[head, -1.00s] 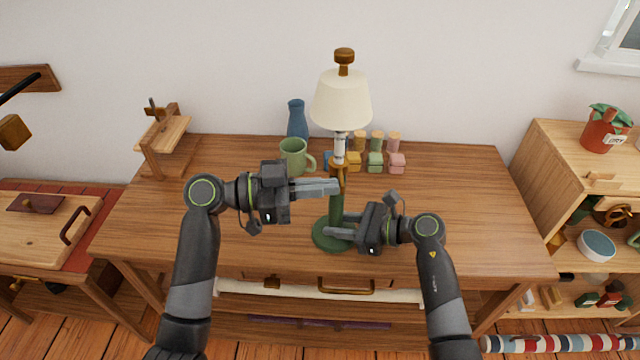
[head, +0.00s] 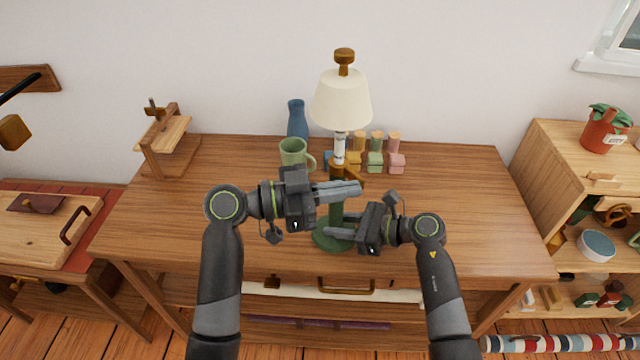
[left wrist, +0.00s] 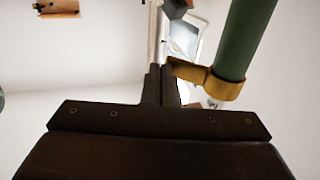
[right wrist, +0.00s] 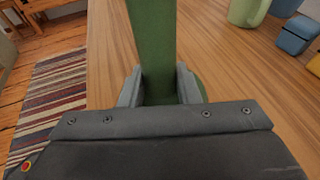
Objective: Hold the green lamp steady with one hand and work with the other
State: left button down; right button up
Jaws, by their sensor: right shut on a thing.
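The green lamp stands upright on the table, with a round green base (head: 325,240), a cream shade (head: 341,100) and a brown finial (head: 344,56). A brass-brown collar with a side arm (head: 352,174) sits on its stem below a white section (head: 339,148). My right gripper (head: 338,226) is shut on the green stem (right wrist: 153,40) just above the base. My left gripper (head: 359,188) is shut with its fingers together, in front of the stem. In the left wrist view, the collar's arm (left wrist: 190,72) reaches close to the left fingertips; contact is unclear.
Behind the lamp on the table (head: 450,220) are a green mug (head: 293,153), a blue vase (head: 297,120) and several small coloured blocks (head: 397,163). A wooden stand (head: 165,140) is at the back left. The table's right side is clear.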

pick_arm(q)
jog(key=shift+x, duration=1.2)
jog(key=shift+w+d, duration=0.1)
jog(key=shift+w, duration=0.05)
jog(key=s+a, duration=0.8)
jog(key=s, duration=0.4)
jog(key=w+a+m, duration=0.6)
jog(key=w+m, duration=0.1)
jog(key=m, duration=1.1)
jog(key=w+x, duration=0.2)
jog(key=x, duration=1)
jog(key=shift+w+m+g, duration=0.25)
jog(key=shift+m+g, duration=0.05)
jog(key=shift+g, duration=0.1)
